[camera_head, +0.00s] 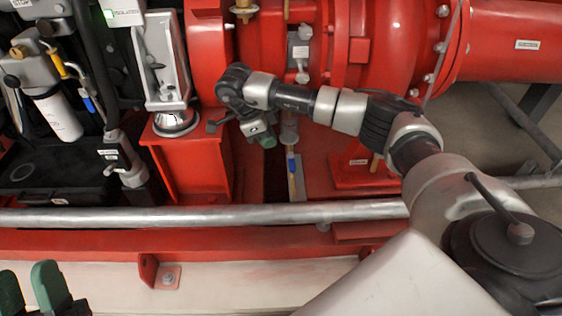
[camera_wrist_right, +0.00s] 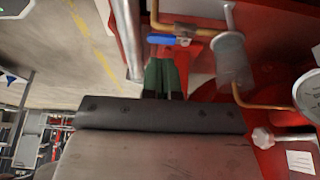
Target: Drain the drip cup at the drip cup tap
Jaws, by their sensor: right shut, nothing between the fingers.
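The drip cup tap has a blue lever (camera_wrist_right: 162,40) on a brass pipe. In the head view, the blue lever (camera_head: 292,165) is just right of and below my right gripper (camera_head: 268,141). The drip cup (camera_wrist_right: 232,62) is a clear cup right of the lever in the right wrist view; in the head view it is partly hidden beside my gripper. My right gripper (camera_wrist_right: 165,68) has green fingers, shut and empty, pointing at the lever. I cannot tell whether the tips touch it. My left gripper (camera_head: 30,290) shows two green fingers apart at the lower left.
A long grey pipe (camera_head: 250,214) runs across the front of the red frame (camera_head: 210,243). A red pedestal (camera_head: 187,165) stands left of my right gripper. The large red pump casing (camera_head: 385,45) is behind the arm.

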